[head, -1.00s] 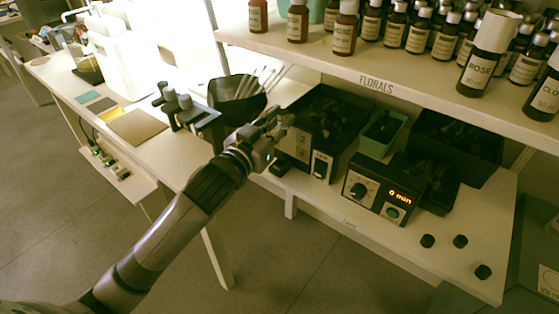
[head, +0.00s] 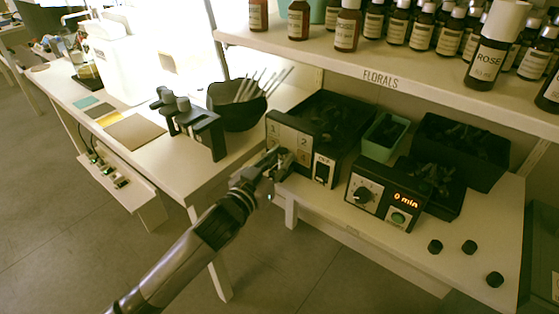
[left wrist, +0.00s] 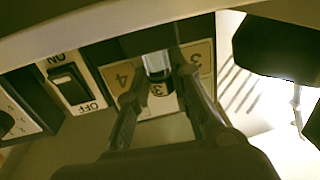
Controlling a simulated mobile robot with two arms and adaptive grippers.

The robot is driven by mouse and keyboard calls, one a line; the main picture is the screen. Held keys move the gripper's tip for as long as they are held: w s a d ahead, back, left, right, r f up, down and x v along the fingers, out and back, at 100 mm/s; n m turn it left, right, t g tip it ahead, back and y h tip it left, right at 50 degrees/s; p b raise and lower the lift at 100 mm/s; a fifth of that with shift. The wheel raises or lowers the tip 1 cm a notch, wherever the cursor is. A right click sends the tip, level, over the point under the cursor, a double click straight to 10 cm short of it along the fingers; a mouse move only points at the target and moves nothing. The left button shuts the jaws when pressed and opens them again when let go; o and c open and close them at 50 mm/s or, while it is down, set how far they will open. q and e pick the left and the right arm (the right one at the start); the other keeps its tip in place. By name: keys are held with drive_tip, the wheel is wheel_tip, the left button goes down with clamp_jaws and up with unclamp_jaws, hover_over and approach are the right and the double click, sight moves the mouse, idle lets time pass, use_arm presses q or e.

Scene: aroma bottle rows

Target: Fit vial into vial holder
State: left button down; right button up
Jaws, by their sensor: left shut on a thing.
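My left gripper (head: 279,161) is in front of the numbered tan panel (head: 290,134) of a black box. In the left wrist view the gripper (left wrist: 156,82) is shut on a small clear vial (left wrist: 157,63), which shows between its fingers. A dark part with a label that looks like a 3 sits at the vial's near end. Panel labels 4 (left wrist: 124,73) and 3 (left wrist: 199,57) lie on either side behind it. Whether the vial touches the panel or sits in an opening cannot be told. My right gripper is not in view.
An ON/OFF switch (head: 324,170) is beside the panel. A timer box (head: 385,194) reading 0 min stands to the right. A black stand (head: 207,132) and dark bowl (head: 236,112) are to the left. A bottle shelf (head: 400,84) overhangs the box.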

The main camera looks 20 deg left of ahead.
use_arm(q)
drive_tip(key=c, duration=1.9)
unclamp_jaws()
drive_tip(key=shift+f, duration=0.15)
drive_tip(key=o, duration=0.5)
drive_tip(key=shift+c, duration=0.2)
